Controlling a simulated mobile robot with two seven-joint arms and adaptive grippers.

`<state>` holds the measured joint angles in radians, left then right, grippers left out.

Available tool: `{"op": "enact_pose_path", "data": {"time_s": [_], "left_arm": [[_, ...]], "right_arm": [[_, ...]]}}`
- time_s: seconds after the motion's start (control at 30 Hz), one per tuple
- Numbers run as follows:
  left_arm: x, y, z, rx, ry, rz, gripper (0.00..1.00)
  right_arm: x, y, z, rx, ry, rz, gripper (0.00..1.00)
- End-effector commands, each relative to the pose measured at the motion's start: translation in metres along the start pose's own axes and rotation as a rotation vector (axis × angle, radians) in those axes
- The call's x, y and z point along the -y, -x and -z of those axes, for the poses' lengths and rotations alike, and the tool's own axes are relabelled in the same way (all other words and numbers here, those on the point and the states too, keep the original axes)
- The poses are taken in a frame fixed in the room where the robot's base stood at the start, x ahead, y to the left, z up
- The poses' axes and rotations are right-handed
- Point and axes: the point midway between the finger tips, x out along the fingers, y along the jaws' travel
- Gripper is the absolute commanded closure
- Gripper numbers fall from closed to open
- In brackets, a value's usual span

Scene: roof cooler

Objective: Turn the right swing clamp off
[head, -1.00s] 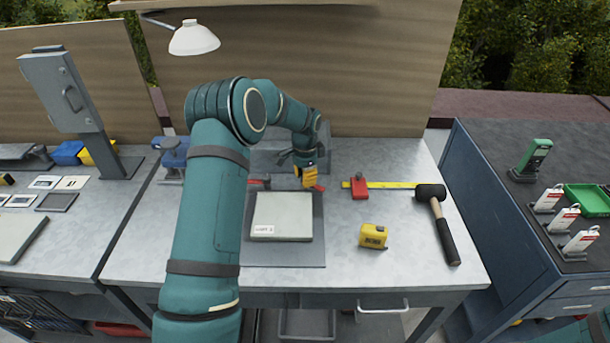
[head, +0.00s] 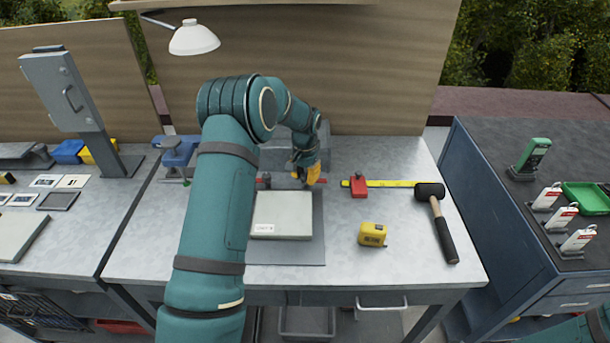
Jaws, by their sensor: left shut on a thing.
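A pale flat panel (head: 281,215) lies on a grey base plate (head: 312,255) on the workbench. A small red clamp part (head: 265,181) shows at the panel's back left; it appears to be the left swing clamp. My left gripper (head: 306,178), with yellow-orange fingers, is at the panel's back right corner. It is shut on the right swing clamp, which it mostly hides; only a small red bit (head: 322,181) shows beside the fingers. The clamp's exact angle cannot be told. My right gripper is out of view.
A red block (head: 359,187) sits at a yellow strip (head: 390,184) to the right of the clamp. A yellow tape measure (head: 372,235) and a black-headed mallet (head: 437,215) lie farther right.

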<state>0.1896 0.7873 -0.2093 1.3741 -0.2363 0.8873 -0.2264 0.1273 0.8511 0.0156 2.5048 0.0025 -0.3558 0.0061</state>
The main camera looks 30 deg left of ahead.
Motion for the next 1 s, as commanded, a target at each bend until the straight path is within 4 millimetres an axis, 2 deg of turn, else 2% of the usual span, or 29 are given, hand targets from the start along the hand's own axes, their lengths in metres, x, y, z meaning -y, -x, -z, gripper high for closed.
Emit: {"op": "enact_pose_path", "data": {"time_s": [0.33, 0.37, 0.43, 0.47, 0.8, 1.0], "left_arm": [[0.000, -0.003, -0.003, 0.010, 0.003, -0.002, 1.00], [0.000, -0.003, -0.003, 0.010, 0.003, -0.002, 0.70], [0.000, -0.003, -0.003, 0.010, 0.003, -0.002, 0.45], [0.000, -0.003, -0.002, 0.009, 0.002, -0.001, 0.41], [0.000, 0.001, -0.001, 0.003, 0.002, -0.001, 0.41], [0.000, 0.026, 0.000, -0.001, 0.001, 0.000, 0.41]], "right_arm": [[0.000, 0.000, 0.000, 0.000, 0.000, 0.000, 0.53], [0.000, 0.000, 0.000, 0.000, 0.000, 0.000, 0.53], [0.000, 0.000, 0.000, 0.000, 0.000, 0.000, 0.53], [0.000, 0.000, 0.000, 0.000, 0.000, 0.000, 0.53], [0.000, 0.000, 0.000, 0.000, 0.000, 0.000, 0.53], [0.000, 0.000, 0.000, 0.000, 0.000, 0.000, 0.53]]}}
